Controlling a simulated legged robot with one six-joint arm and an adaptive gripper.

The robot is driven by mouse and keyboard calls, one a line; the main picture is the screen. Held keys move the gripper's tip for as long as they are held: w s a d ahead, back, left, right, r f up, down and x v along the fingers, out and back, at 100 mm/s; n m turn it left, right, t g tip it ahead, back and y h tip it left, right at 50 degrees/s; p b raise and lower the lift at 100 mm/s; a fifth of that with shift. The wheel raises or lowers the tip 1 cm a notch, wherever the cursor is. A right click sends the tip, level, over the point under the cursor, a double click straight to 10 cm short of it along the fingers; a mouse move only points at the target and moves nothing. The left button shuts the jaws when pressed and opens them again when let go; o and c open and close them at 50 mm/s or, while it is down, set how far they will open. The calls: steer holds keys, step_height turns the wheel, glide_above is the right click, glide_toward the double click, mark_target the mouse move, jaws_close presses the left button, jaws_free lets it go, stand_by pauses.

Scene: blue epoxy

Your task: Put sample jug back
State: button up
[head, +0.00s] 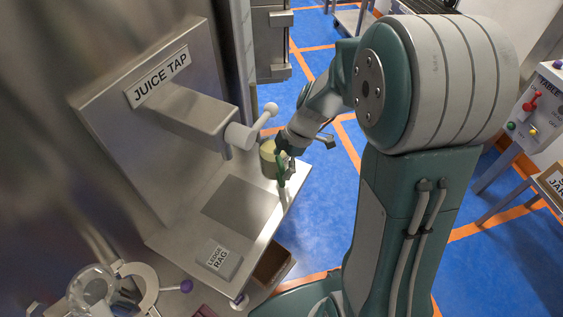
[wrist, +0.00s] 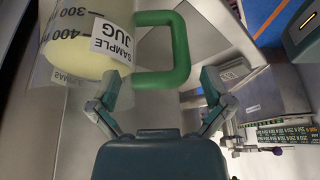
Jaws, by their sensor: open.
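The sample jug (head: 268,158) is by the far right edge of the steel ledge (head: 185,235), to the right of the juice tap (head: 190,112). It holds pale yellow liquid. In the wrist view the clear jug (wrist: 80,62) has volume marks, a SAMPLE JUG label (wrist: 112,40) and a green handle (wrist: 181,50). My gripper (wrist: 160,82) is open, with a finger on each side below the handle and a gap to it. In the head view my gripper (head: 287,160) is beside the handle, partly hidden by the wrist. The jug's base is hidden.
A dark square plate (head: 241,209) on the ledge is bare. A clear round vessel (head: 92,285) is at the lower left. The blue floor (head: 325,215) is open right of the ledge. A control panel (head: 535,110) stands far right.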

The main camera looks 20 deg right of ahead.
steer(key=v, duration=1.2)
steer(key=s+a+r+m+t+h, duration=0.1)
steer(key=s+r+m+t+h, duration=0.1)
steer(key=s+m, duration=0.6)
steer(key=s+a+r+m+t+h, duration=0.1)
steer(key=s+r+m+t+h, duration=0.1)
steer(key=s+m, duration=0.6)
steer(key=shift+r+m+t+h, duration=0.3)
steer(key=shift+r+m+t, duration=0.65)
steer(key=shift+r, duration=0.35)
